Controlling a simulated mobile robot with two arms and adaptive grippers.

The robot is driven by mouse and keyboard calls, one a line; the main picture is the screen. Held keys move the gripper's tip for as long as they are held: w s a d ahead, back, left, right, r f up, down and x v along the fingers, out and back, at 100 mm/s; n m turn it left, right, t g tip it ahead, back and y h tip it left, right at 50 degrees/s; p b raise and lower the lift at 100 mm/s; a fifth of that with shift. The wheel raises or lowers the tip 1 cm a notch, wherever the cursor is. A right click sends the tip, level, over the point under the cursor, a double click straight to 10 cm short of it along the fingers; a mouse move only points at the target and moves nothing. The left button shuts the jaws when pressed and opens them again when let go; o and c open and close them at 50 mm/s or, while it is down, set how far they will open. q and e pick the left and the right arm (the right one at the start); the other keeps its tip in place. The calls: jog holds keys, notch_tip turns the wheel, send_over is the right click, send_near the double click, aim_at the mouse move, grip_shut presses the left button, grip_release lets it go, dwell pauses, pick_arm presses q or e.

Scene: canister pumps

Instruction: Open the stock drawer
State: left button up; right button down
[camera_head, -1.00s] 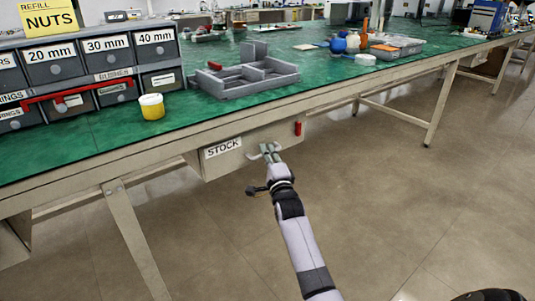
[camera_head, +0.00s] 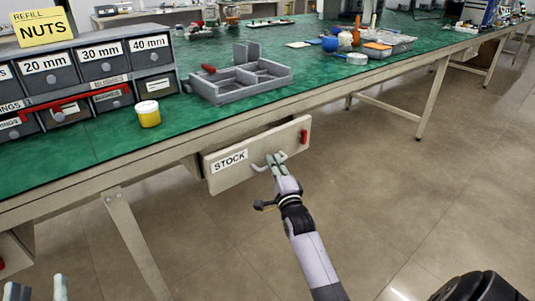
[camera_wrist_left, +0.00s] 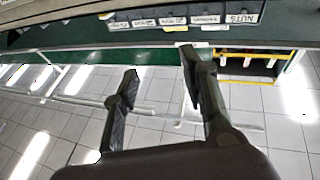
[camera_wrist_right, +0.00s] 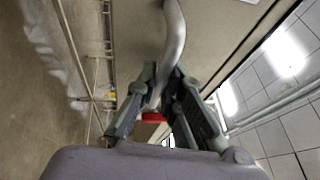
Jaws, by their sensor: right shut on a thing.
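The stock drawer (camera_head: 240,172) hangs under the green-topped bench, with a white STOCK label and a red piece (camera_head: 304,136) at the right of its front. The front stands out a little from under the bench edge. My right gripper (camera_head: 275,161) is at the drawer's grey bar handle (camera_head: 258,168), shut on it. In the right wrist view the curved handle (camera_wrist_right: 174,35) runs down between the fingers (camera_wrist_right: 160,95). My left gripper (camera_head: 37,287) is at the lower left corner, apart from the bench. The left wrist view shows its fingers (camera_wrist_left: 160,75) wide apart and empty.
On the bench (camera_head: 130,165) are a small-parts drawer cabinet (camera_head: 85,70), a yellow jar with a white lid (camera_head: 148,114) and a grey divided tray (camera_head: 240,85). A bench leg (camera_head: 135,240) stands left of the drawer. The floor in front is clear.

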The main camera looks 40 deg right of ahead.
pick_arm(q)
jog(key=s+a+f+g+y+p, duration=0.2)
jog(key=f+g, duration=0.3)
jog(key=f, duration=0.3)
jog(key=s+a+f+g+y+p, duration=0.1)
jog(key=s+f+g+p, duration=0.1)
jog(key=f+g, duration=0.45)
jog(key=s+a+f+g+y+p, duration=0.1)
jog(key=s+a+f+g+p, duration=0.1)
jog(key=s, duration=0.4)
jog(key=s+a+f+g+y+p, duration=0.1)
jog(key=s+a+f+g, duration=0.1)
jog(key=s, duration=0.4)
jog(key=shift+s+a+f+n+g+p, duration=0.15)
jog(key=shift+a+f+n+g+p, duration=0.2)
jog(key=shift+f+g, duration=0.55)
pick_arm(e)
jog(key=s+d, duration=0.1)
jog(key=s, duration=1.5)
jog(key=shift+s, duration=0.25)
pick_arm(q)
jog(key=shift+d, duration=0.1)
pick_arm(e)
jog(key=shift+d+f, duration=0.1)
jog(key=c, duration=1.7)
grip_release()
